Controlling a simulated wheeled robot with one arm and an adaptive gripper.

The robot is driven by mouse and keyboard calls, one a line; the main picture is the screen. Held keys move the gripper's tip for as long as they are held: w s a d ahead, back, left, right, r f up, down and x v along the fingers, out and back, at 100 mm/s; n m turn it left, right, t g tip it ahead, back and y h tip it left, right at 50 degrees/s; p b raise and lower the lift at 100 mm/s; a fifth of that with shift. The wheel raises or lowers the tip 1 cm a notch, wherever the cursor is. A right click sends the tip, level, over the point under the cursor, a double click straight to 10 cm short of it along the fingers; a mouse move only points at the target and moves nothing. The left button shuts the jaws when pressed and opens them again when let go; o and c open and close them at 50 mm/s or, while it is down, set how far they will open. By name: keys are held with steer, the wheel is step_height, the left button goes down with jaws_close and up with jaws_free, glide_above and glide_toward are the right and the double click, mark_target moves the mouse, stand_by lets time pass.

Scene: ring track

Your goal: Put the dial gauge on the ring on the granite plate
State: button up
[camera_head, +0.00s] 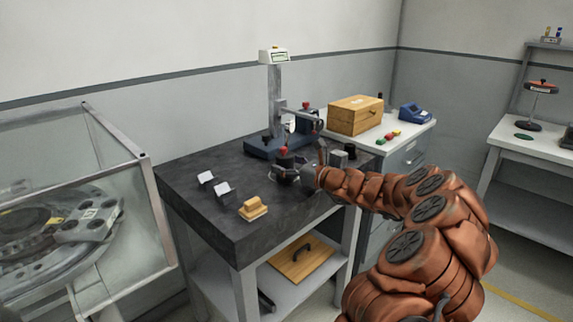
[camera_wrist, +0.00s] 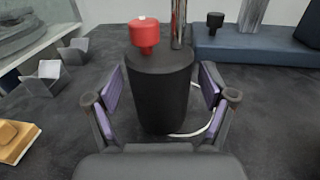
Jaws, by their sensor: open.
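The dark granite plate (camera_head: 215,220) forms the bench top. A black cylindrical base with a red knob and an upright steel rod, apparently the gauge's stand (camera_head: 285,158), stands upright on it; it fills the middle of the wrist view (camera_wrist: 160,95). My gripper (camera_head: 290,174) is open, with its two fingers (camera_wrist: 162,100) on either side of this base. I cannot tell whether the pads touch it. A thin white curved line shows at the base's lower right; I cannot tell whether it is a ring or a cable. The dial face is not clear in either view.
A tall gauge stand (camera_head: 274,100) rises behind on a blue base (camera_wrist: 235,50). Two small V-shaped blocks (camera_head: 223,191) and a tan wooden block (camera_head: 253,209) lie left of my gripper. A clear-walled enclosure (camera_head: 125,185) with a round turntable (camera_head: 35,240) stands further left.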

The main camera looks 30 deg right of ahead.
steer(key=shift+s+r, duration=0.1)
steer(key=shift+r, duration=0.1)
steer(key=v, duration=1.1)
steer(key=shift+s, duration=0.4)
